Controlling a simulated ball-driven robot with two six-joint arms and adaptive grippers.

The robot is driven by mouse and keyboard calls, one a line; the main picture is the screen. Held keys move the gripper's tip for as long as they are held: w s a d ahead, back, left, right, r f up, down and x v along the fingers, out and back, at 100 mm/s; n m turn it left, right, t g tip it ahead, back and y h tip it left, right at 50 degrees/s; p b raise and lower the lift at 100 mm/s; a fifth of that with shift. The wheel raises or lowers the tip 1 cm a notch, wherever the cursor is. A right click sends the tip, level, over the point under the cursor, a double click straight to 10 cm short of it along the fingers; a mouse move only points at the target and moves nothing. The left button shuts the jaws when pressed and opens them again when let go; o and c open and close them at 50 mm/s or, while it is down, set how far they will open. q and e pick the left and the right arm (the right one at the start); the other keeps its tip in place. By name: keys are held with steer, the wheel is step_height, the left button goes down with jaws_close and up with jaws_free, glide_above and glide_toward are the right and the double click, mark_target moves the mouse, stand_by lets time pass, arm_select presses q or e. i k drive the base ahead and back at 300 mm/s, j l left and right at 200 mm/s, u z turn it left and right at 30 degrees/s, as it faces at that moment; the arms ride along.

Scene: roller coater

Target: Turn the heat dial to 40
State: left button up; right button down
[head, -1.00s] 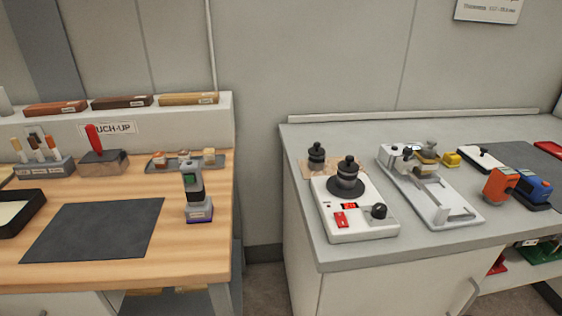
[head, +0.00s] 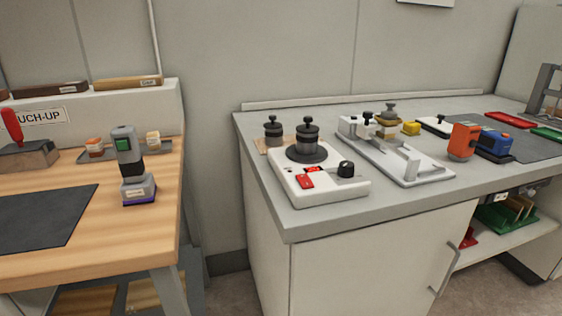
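A white heater box (head: 325,192) sits near the front left of the grey counter. Its black heat dial (head: 346,169) is at the box's right side; the dial's setting is too small to read. A red switch (head: 305,181) and a small red display (head: 313,169) are to the left of the dial. A dark round plate (head: 307,153) on the box carries a black knobbed pot (head: 308,136). Neither of my grippers shows in the head view.
A second black knobbed pot (head: 273,131) stands behind the box. A white clamp fixture (head: 411,167) is close on its right. A wooden bench (head: 110,232) with a handheld device (head: 128,160) stands left, across a floor gap.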

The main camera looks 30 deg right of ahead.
mark_target(346, 170)
steer(key=z, duration=1.3)
